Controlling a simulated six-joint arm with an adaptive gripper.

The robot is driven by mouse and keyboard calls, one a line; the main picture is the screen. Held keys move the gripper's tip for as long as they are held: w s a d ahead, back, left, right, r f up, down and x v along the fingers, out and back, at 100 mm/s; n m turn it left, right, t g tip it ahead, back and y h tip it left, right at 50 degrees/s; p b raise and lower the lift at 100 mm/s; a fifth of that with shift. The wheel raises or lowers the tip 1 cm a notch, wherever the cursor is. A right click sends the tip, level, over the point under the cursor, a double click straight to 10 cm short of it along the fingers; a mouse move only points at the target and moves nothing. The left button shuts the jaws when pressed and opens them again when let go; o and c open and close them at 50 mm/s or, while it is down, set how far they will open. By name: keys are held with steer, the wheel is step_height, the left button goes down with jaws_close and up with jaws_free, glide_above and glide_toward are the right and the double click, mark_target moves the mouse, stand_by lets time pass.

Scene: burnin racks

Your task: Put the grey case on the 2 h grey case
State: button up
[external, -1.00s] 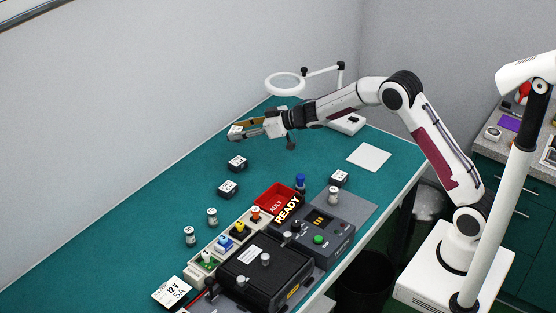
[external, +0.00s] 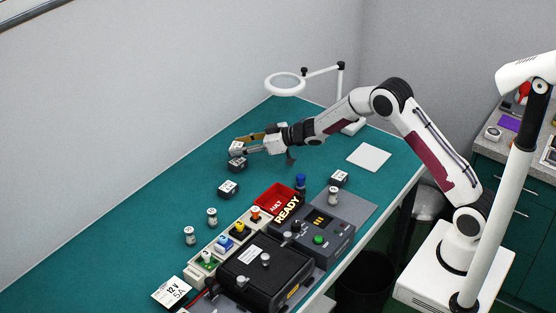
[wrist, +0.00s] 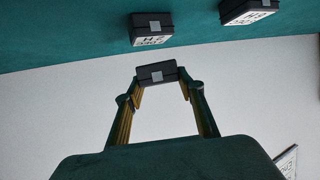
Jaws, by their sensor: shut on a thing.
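My gripper (external: 243,147) is shut on a small dark grey case (wrist: 157,72), held between the two fingertips in the wrist view. In the external view the held case (external: 236,148) shows a pale label and is just above another grey case (external: 237,164) on the green bench. I cannot tell whether the two touch there. The wrist view shows a labelled case (wrist: 152,28) apart from the held one, and a second one (wrist: 248,12) at the upper right. A further grey case (external: 228,190) sits nearer on the bench. The hour labels are too small to read surely.
One more dark case (external: 339,178) stands right of the red tray (external: 273,197). Small cylinders (external: 212,217), a connector strip, a black box (external: 262,270) and a grey control unit (external: 325,222) fill the front. A magnifier lamp (external: 285,83) stands behind. The bench's left side is clear.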

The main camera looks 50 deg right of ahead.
steer(key=shift+f, duration=1.55)
steer(key=shift+f, duration=0.15)
steer(key=o, duration=1.1)
steer(key=shift+s+d+r, duration=0.15)
steer(key=shift+s+r, duration=0.15)
steer(key=shift+v, duration=5.65)
